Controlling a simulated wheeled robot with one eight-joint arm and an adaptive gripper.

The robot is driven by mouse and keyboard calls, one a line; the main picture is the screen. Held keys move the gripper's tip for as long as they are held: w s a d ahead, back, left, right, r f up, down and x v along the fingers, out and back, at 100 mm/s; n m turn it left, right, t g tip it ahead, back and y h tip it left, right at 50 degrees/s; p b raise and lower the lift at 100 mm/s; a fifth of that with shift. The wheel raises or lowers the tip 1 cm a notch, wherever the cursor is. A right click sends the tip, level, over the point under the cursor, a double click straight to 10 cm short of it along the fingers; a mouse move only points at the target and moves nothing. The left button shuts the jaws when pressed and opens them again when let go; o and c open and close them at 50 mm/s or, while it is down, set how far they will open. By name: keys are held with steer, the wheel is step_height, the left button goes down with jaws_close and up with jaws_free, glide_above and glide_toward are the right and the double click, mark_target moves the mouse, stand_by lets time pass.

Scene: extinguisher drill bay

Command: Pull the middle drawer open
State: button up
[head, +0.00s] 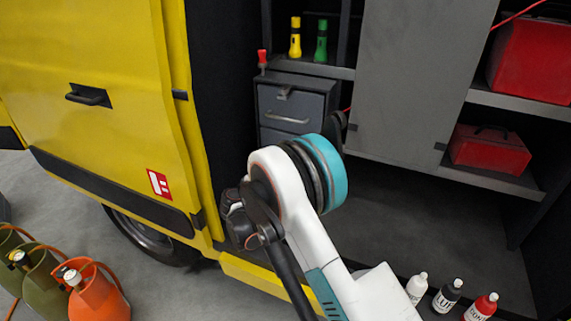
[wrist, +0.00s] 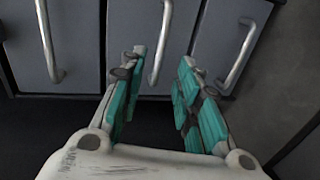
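In the wrist view three drawer fronts lie side by side, each with a long pale bar handle. The middle drawer (wrist: 127,25) has its handle (wrist: 160,40) in line with the gap between my fingers. My gripper (wrist: 163,58) is open and empty, its fingertips on either side of that handle in the picture. I cannot tell how far off the handle is. All three drawers look shut. The fingers are hidden in the head view.
A yellow and a green torch (head: 321,42) stand on the shelf above the drawers. A grey panel (head: 405,80) and red boxes (head: 490,148) are to the right. Bottles (head: 447,296) stand at front right, gas cylinders (head: 92,290) at lower left. The van's yellow door (head: 120,50) is left.

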steer(key=shift+n, duration=0.3)
steer(key=shift+a+f+b+x, duration=0.15)
steer(key=shift+b+x, duration=0.6)
steer(key=shift+x, duration=1.5)
steer(key=shift+a+b+x, duration=0.25)
steer(key=shift+b+x, duration=0.45)
steer(key=shift+x, duration=1.55)
steer(key=shift+a+f+b+x, duration=0.15)
steer(key=shift+b+x, duration=0.6)
steer(key=shift+x, duration=1.5)
steer(key=shift+w+r, duration=0.1)
jaws_close()
